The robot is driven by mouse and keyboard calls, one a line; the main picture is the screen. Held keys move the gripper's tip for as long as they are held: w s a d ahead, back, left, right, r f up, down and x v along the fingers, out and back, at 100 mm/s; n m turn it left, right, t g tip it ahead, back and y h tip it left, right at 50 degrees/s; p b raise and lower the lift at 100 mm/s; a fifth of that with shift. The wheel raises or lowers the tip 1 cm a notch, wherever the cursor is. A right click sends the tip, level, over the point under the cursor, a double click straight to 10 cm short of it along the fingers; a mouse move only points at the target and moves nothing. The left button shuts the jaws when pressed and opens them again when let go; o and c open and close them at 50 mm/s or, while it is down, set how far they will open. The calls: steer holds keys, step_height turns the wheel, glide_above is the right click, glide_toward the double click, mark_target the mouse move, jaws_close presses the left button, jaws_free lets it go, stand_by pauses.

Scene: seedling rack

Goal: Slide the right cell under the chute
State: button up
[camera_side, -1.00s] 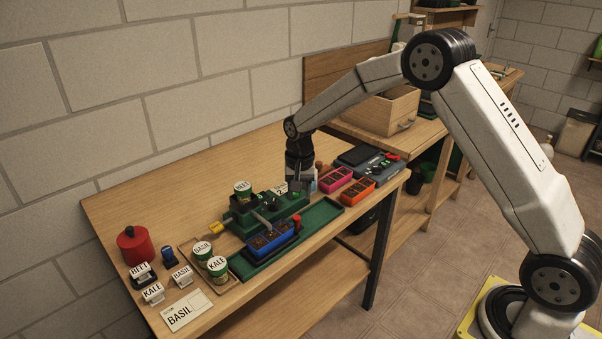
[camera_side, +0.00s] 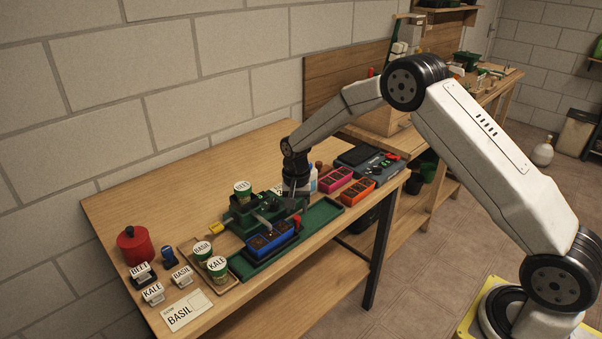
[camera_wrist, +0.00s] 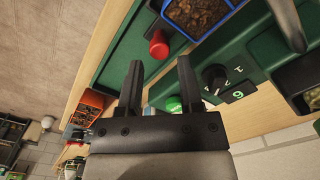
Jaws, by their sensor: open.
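The blue tray (camera_side: 258,245) with soil-filled cells sits on a dark carriage in the green channel (camera_side: 320,217); part of it shows at the top of the wrist view (camera_wrist: 196,34). A red knob (camera_side: 297,220) stands at the carriage's right end, and it shows in the wrist view (camera_wrist: 158,44) ahead of my fingers. A grey metal chute (camera_side: 263,222) slopes from the green seeder (camera_side: 245,219) toward the tray; which cell lies under it is unclear. My gripper (camera_side: 296,200) is open and empty, low beside the seeder's right end; its fingers (camera_wrist: 160,68) are apart and clear of the knob.
A jar labelled BEET (camera_side: 242,190) tops the seeder. BASIL (camera_side: 202,251) and KALE (camera_side: 217,270) jars stand at left. Pink (camera_side: 335,180) and orange (camera_side: 357,190) trays lie to the right. The channel's right end is empty. A numbered dial (camera_wrist: 215,78) is close to my fingers.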

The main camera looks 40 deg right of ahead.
steer(key=shift+f, duration=1.45)
jaws_close()
steer(key=shift+r, duration=0.1)
